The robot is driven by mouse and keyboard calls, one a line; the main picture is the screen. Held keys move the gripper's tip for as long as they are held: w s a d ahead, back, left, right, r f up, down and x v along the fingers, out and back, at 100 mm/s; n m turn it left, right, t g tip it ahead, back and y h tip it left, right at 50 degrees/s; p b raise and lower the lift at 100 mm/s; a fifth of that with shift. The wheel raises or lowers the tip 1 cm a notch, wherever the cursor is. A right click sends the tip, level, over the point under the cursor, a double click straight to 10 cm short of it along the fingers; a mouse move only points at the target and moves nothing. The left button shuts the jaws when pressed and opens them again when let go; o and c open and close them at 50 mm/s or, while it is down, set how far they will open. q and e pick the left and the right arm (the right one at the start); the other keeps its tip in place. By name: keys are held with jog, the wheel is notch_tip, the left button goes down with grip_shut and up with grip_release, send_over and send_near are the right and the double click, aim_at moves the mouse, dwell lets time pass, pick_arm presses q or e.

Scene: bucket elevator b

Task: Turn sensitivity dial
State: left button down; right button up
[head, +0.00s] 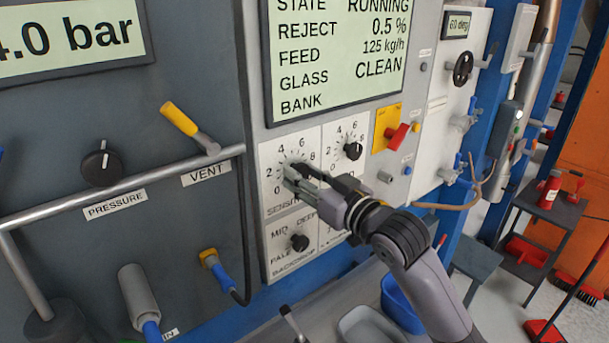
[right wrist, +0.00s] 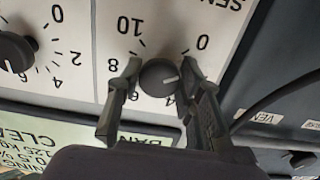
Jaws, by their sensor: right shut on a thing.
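The sensitivity dial (right wrist: 158,77) is a round black knob on a white scale plate, upside down in the right wrist view. Its white mark points right, towards one finger, which hides part of the scale there. The 0, 8 and 10 marks show. My right gripper (right wrist: 163,78) is shut on the dial, with one finger on each side of it. In the head view my right gripper (head: 300,178) reaches in from the right and covers most of the dial and part of its label. My left gripper is not in view.
Another black knob (head: 353,151) is close to the right, and the backdrop knob (head: 299,242) sits below. A red switch (head: 397,136) on a yellow plate is further right. The display (head: 335,55) above reads RUNNING. A yellow-handled vent lever (head: 180,119) sticks out at left.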

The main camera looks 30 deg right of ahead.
jog(key=m+p, duration=0.4)
jog(key=shift+r, duration=0.2)
jog(key=shift+f+m+p, duration=0.1)
jog(key=shift+m+p, duration=1.8)
jog(key=shift+p, duration=0.2)
jog(key=shift+a, duration=0.1)
jog(key=o, duration=1.2)
jog(key=shift+f, duration=0.1)
jog(key=shift+c, duration=0.2)
jog(key=s, duration=0.7)
jog(key=shift+s+d, duration=0.25)
jog(key=shift+d, duration=0.05)
